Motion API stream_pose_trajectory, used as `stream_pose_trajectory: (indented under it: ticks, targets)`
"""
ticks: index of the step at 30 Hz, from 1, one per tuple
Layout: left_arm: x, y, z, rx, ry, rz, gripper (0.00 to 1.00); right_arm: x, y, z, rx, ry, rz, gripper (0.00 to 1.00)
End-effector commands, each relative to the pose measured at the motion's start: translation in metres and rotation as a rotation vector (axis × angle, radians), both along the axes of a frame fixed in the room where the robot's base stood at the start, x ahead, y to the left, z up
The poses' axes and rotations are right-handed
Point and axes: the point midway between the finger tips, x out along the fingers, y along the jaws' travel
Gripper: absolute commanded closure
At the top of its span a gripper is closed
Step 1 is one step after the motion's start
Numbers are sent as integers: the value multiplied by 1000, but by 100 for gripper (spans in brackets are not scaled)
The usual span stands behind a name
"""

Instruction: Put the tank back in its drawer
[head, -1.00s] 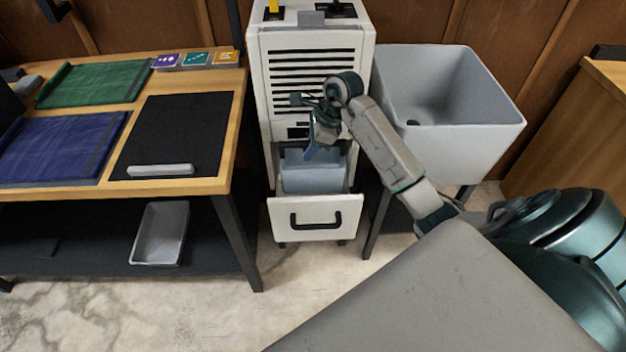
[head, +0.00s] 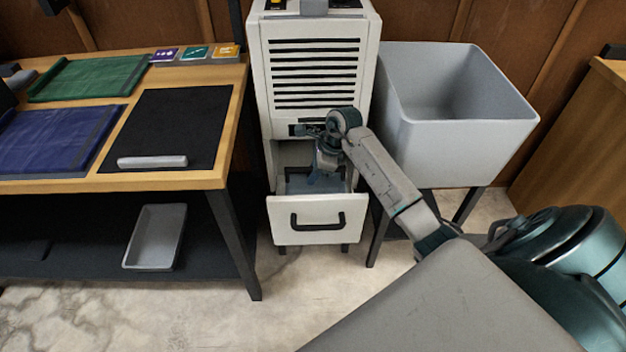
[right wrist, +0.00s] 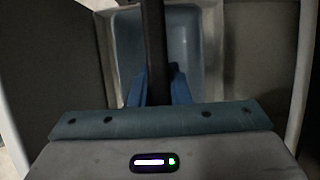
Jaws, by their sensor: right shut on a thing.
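The blue-grey tank (head: 298,186) sits low inside the pulled-out white drawer (head: 318,233) of the dehumidifier-like cabinet (head: 262,100). Only its upper part shows in the head view, behind the drawer front. My right gripper (head: 318,178) reaches down into the drawer opening over the tank. In the right wrist view its blue fingers (right wrist: 158,88) are shut on a dark bar running over the tank (right wrist: 190,45), which looks like its handle. The drawer walls show around the tank there. Whether the tank touches the drawer floor is hidden. My left gripper is out of view.
A grey tub (head: 460,140) on dark legs stands close to the right of the cabinet. A wooden workbench (head: 190,183) with mats stands on the left, a grey tray (head: 155,238) on its lower shelf. The floor before the drawer is partly clear.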

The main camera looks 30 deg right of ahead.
Motion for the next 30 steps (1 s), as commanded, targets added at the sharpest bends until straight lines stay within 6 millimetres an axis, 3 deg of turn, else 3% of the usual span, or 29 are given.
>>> stream_pose_trajectory:
  ticks: [4, 15, 16, 18, 30]
  targets:
    - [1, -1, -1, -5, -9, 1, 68, 0, 1, -22, 3, 2, -1, 100]
    - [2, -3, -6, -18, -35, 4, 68, 0, 0, -30, 1, -1, 0, 100]
    - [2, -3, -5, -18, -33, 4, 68, 0, 0, -28, 1, -1, 0, 78]
    - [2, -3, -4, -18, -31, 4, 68, 0, 0, -28, 1, 0, 0, 64]
    - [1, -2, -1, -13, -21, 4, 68, 0, 0, -24, 0, 0, 0, 62]
